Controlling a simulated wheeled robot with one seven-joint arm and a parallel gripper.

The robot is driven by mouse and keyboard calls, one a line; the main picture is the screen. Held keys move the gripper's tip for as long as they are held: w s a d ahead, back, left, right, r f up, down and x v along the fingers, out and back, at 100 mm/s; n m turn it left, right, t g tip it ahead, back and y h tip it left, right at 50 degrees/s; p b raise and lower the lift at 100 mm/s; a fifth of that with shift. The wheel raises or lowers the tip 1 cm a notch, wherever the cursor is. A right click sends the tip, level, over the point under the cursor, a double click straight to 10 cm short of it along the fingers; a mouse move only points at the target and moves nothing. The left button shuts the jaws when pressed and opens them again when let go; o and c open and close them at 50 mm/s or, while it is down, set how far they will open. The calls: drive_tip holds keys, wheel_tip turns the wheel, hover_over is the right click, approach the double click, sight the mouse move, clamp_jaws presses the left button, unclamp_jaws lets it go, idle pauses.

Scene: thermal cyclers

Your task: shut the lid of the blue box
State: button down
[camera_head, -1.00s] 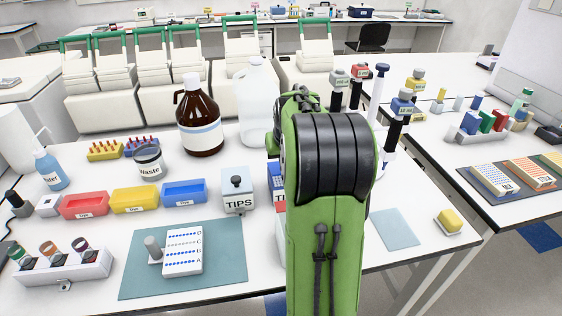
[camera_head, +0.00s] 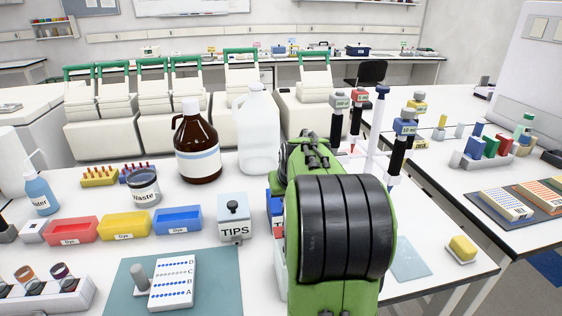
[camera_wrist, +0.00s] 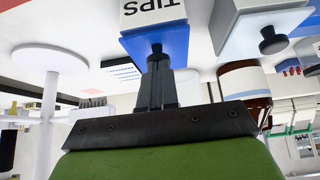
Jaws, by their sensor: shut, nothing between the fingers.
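The blue box (camera_head: 274,203) stands on the bench right of the grey tips box, mostly hidden behind my green arm in the head view. In the wrist view, which appears upside down, the blue box (camera_wrist: 152,38) shows a white TIPS label, a blue face and a small dark knob. My gripper (camera_wrist: 157,62) is shut and empty, its fingertips at or very near that knob. I cannot tell whether they touch it. How far the lid is open cannot be told. My gripper is hidden in the head view.
A grey tips box (camera_head: 233,218) stands close left of the blue box, also seen in the wrist view (camera_wrist: 250,25). A brown bottle (camera_head: 197,145) and a clear jug (camera_head: 257,130) stand behind. A pipette stand (camera_head: 373,165) is to the right.

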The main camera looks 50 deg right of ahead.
drive_tip(key=shift+w+d+r+p, duration=0.35)
drive_tip(key=shift+w+r+p, duration=0.05)
drive_tip(key=shift+w+p, duration=0.3)
drive_tip(key=r+p, duration=0.4)
drive_tip(key=shift+a+r, duration=0.2)
drive_tip(key=s+v, duration=0.1)
drive_tip(key=v, duration=0.8)
drive_tip(key=shift+a+f+p, duration=0.2)
drive_tip(key=shift+a+p, duration=0.05)
drive_tip(key=shift+p, duration=0.2)
drive_tip(key=shift+s, duration=0.1)
drive_tip(key=s+a+r+n+y+p, duration=0.2)
drive_tip(key=a, duration=1)
drive_tip(key=s+a+f+n+y+p, duration=0.1)
drive_tip(key=s+a+f+n, duration=0.1)
drive_tip(key=s+a, duration=0.4)
drive_tip(key=s+a+f+n+y, duration=0.1)
drive_tip(key=s+a+f+n, duration=0.1)
drive_tip(key=s+a, duration=0.5)
drive_tip(key=shift+a+n+p, duration=0.35)
drive_tip(key=shift+a+n, duration=0.15)
drive_tip(key=shift+a, duration=0.35)
